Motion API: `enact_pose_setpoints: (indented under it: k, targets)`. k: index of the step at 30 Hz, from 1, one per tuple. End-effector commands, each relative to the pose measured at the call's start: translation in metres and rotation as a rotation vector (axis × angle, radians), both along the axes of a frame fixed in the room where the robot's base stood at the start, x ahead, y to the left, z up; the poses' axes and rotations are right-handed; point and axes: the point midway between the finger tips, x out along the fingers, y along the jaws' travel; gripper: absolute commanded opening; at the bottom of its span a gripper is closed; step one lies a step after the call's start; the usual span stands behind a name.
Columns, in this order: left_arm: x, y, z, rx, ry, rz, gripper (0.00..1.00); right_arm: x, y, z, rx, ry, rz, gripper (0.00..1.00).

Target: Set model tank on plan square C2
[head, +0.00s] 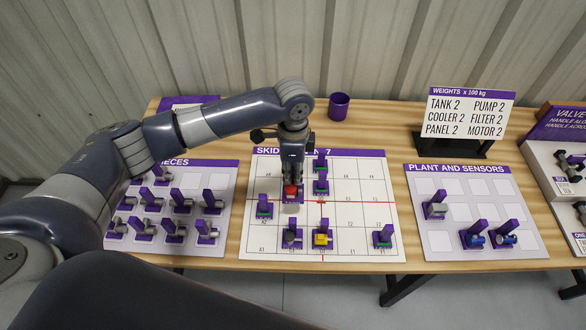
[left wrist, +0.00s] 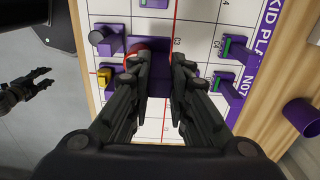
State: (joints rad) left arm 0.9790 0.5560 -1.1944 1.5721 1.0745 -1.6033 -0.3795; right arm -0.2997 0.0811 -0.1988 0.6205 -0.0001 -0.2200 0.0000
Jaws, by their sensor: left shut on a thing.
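My left gripper (head: 292,172) is shut on a piece with a red part (head: 291,190) and a pale lower part, taken to be the model tank. In the left wrist view the red part (left wrist: 134,48) and purple part of the piece show between and behind the fingers (left wrist: 160,65). The piece is upright over the skid plan (head: 362,222), in column C on the near side of the red line, about square C2. The fingers hide much of it, and I cannot tell if it touches the board. My right gripper (left wrist: 30,88) is open and empty at the left wrist view's left edge.
A grey piece (head: 291,238) stands just in front of the held piece, with a yellow piece (head: 322,238) beside it. A purple cup (head: 339,106) stands behind the plan.

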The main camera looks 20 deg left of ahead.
Motion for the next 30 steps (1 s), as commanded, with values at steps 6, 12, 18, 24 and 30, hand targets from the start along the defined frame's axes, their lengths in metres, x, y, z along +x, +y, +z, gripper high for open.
enact_pose_setpoints:
  k: [6, 12, 18, 24, 30]
  targets:
    - [0.000, 0.000, -0.001, -0.001, 0.000, 0.000, 0.00, 0.000, 0.004, -0.001, 0.005, 0.000, 0.000, 0.41]
    - [0.000, 0.000, -0.009, -0.001, 0.001, 0.000, 0.00, 0.000, 0.005, -0.004, 0.005, 0.000, 0.000, 0.41]
    - [0.000, 0.000, -0.019, -0.001, 0.001, 0.001, 0.00, -0.001, 0.004, -0.008, 0.005, 0.001, 0.001, 0.41]
    - [0.000, 0.000, -0.029, 0.000, 0.001, 0.002, 0.00, -0.001, 0.004, -0.011, 0.005, 0.001, 0.001, 0.41]
    - [0.000, 0.000, -0.039, -0.001, 0.001, 0.002, 0.00, -0.001, 0.002, -0.015, 0.002, 0.001, 0.001, 0.41]
